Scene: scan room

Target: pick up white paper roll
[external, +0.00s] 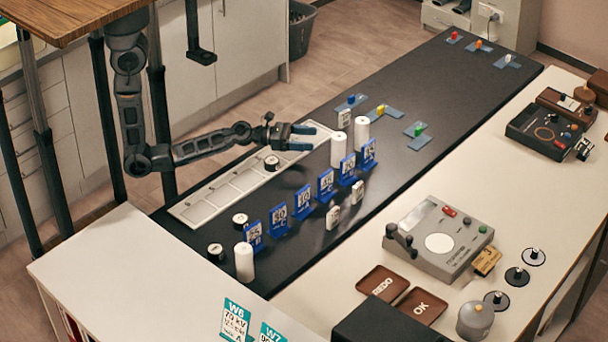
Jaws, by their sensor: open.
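White upright cylinders that look like paper rolls stand on the black table: one (338,151) just right of my gripper, one (362,134) behind it to the right, and one (244,263) at the near left end. Which one the task means, I cannot tell. My gripper (312,138) is open and empty, with its blue fingers pointing right toward the first roll. The fingers seem close to that roll's upper part. The view does not show whether they touch it.
A row of blue card stands (303,202) runs along the table in front of the rolls. Small white containers (333,216) stand beside them. A long white compartment tray (220,193) lies below my arm. Grey machine (437,240) and brown trays (383,283) are at right.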

